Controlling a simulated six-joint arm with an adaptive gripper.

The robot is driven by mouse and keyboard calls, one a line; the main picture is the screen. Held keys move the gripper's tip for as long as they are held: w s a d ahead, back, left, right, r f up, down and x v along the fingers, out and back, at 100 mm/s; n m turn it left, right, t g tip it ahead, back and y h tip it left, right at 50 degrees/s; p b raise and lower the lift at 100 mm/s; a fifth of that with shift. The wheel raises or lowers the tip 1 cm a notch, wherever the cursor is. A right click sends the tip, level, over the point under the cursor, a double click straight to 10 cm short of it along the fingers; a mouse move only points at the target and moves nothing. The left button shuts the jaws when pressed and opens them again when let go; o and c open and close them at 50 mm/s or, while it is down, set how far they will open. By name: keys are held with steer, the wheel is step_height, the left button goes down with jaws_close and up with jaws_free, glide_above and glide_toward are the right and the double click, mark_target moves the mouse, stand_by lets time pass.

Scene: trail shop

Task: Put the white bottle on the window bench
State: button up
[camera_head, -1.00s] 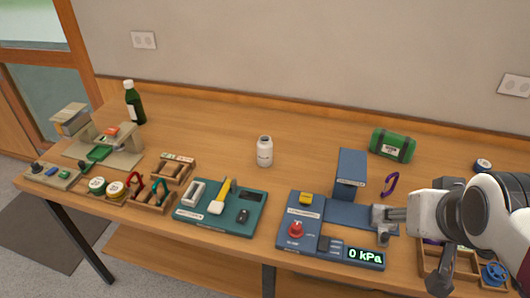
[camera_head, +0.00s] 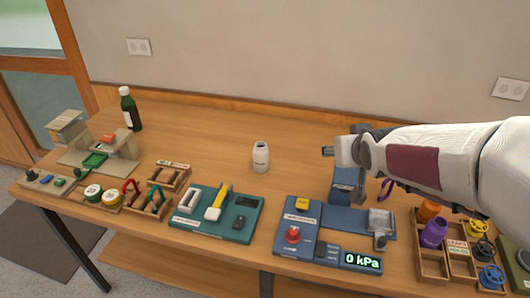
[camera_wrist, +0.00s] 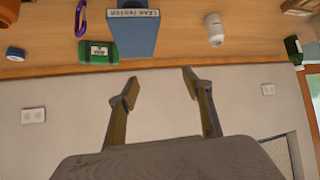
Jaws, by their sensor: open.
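The white bottle (camera_head: 261,157) stands upright on the wooden table (camera_head: 215,140), in its middle; it also shows in the wrist view (camera_wrist: 214,32). My gripper (camera_head: 328,151) is right of the bottle and apart from it, in front of the blue tester's upright in the head view. In the wrist view its two fingers (camera_wrist: 160,87) are spread with nothing between them. No surface is labelled as the window bench; a window (camera_head: 38,95) is at the far left beyond the table.
A blue leak tester (camera_head: 345,222) reading 0 kPa stands below my arm. A teal tray (camera_head: 215,213) and small wooden trays line the front edge. A dark green bottle (camera_head: 130,108) stands back left. A green roll (camera_wrist: 98,52) lies near the wall. Table around the white bottle is clear.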

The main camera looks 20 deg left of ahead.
steer(key=w+a+f+n+y, duration=0.1)
steer(key=w+a+f, duration=0.2)
steer(key=w+a, duration=0.15)
steer(key=w+a+f+y, duration=0.1)
steer(key=w+a+f, duration=0.15)
steer(key=a, duration=0.25)
steer(key=n+t+y, duration=0.1)
steer(key=n+y, duration=0.1)
steer(key=y, duration=0.1)
glide_toward(261, 146)
steer(key=x, duration=0.3)
steer(key=shift+a, duration=0.1)
steer(key=shift+x, duration=1.3)
steer(key=shift+w, duration=0.1)
steer(key=shift+x, duration=2.5)
steer(key=shift+f, duration=0.15)
jaws_close()
